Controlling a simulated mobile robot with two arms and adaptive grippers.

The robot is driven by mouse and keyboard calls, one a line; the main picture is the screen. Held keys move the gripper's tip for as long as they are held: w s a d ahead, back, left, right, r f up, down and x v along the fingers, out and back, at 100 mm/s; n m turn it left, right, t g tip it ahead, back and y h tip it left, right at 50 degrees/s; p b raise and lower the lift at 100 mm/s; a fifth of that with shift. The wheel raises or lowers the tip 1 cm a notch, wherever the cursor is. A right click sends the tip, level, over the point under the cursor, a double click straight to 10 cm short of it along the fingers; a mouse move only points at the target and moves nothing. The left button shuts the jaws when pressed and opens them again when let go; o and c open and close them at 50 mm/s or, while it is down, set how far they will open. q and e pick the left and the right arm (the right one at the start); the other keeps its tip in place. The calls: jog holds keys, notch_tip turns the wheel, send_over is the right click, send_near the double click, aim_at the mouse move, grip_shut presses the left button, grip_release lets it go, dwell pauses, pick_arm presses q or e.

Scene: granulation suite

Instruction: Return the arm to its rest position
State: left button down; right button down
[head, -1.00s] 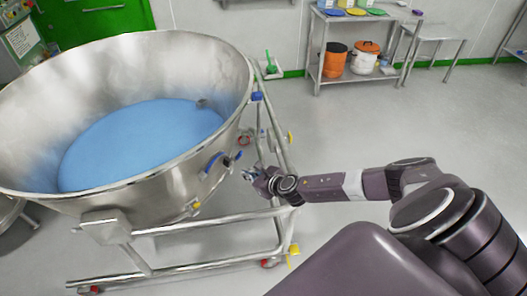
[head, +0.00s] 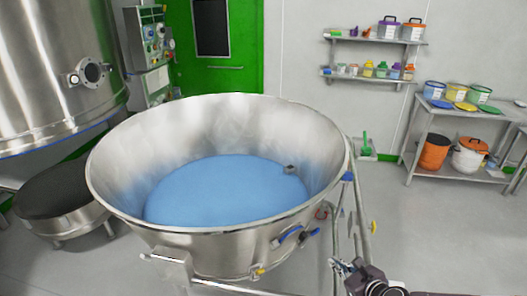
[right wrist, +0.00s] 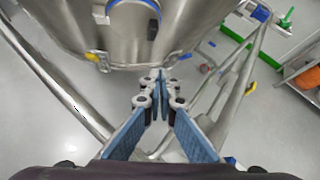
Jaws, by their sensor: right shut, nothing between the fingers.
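My right gripper (head: 345,268) is at the bottom of the head view, beside the right side of a large steel bowl (head: 120,208) on a tubular frame. In the right wrist view the gripper (right wrist: 160,80) has its blue-padded fingers brought together at the tips, with nothing held. The bowl's outer wall (right wrist: 75,20) is just ahead of the fingertips there, apparently apart from them. Most of the right arm is below the head view. My left gripper is not in view.
The bowl holds blue powder (head: 220,190). Its frame tubes (right wrist: 235,95) run close to the right gripper. A steel rack (head: 412,150) with buckets stands at the right, and a green door (head: 215,80) is behind. Grey floor (head: 450,230) is clear at the right.

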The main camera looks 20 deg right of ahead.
jog(key=s+a+r+m+g+h, duration=0.1)
jog(key=s+a+m, duration=0.2)
jog(key=a+m, duration=0.5)
jog(key=s+a+m, duration=0.3)
jog(key=a+m, duration=0.4)
jog(key=m, duration=0.3)
jog(key=s+a+m+g, duration=0.2)
jog(key=s+m+g, duration=0.5)
jog(key=s+m, duration=1.2)
notch_tip(320, 180, down, 26)
jog(key=s+g, duration=0.2)
jog(key=s+d+f, duration=0.3)
jog(key=s+f, duration=1.3)
jog(key=s, duration=0.1)
jog(key=shift+d+g, duration=0.2)
jog(key=shift+g, duration=0.2)
